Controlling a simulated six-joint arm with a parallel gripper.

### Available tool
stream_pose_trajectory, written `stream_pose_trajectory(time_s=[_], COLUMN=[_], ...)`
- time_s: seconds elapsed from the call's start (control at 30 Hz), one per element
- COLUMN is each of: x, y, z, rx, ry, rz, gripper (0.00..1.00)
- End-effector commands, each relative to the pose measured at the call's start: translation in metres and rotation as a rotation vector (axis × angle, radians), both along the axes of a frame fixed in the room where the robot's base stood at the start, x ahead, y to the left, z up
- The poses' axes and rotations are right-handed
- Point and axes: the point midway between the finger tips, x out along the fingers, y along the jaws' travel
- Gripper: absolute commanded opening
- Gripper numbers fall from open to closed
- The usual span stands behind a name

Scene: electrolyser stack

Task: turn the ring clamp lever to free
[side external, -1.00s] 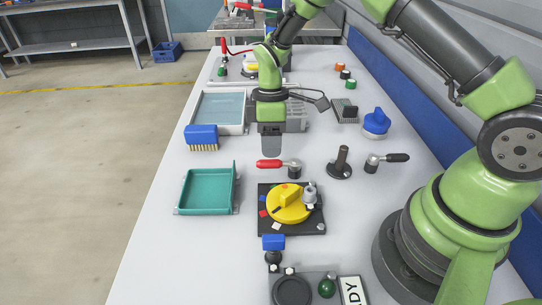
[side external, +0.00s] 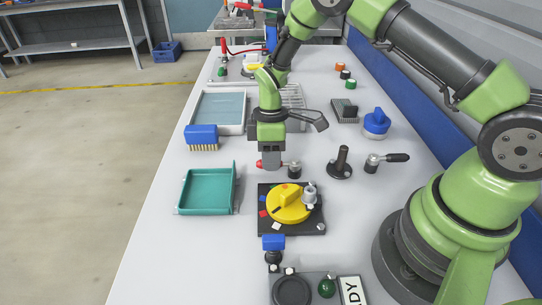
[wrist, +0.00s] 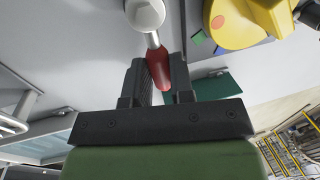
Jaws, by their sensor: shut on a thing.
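A lever with a red handle (side external: 259,164) and a grey pivot post (side external: 294,170) stands on the white bench behind the yellow dial. Its handle points left from the post. My gripper (side external: 271,165) is down at this handle, shut on it, and covers most of it in the side view. In the wrist view, the red handle (wrist: 158,68) lies between the two dark fingers of my gripper (wrist: 161,78), with the pale post (wrist: 146,14) beyond them. I see no label telling which lever is the ring clamp lever.
A yellow dial (side external: 284,208) on a dark plate stands in front. A black upright post (side external: 341,162) and a black-handled lever (side external: 396,158) stand to the right. A teal tray (side external: 207,191) and a blue brush (side external: 201,134) lie left. Bare bench lies between tray and lever.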

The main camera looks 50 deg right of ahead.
Motion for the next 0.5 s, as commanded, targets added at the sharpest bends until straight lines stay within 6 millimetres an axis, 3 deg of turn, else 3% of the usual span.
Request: stream_pose_trajectory(time_s=[0.27, 0.5], x=[0.0028, 0.0077], y=[-0.0031, -0.0103], z=[0.0004, 0.0004], rx=[0.001, 0.002], ry=[-0.003, -0.004], rz=[-0.064, -0.226], gripper=[0.00, 0.00])
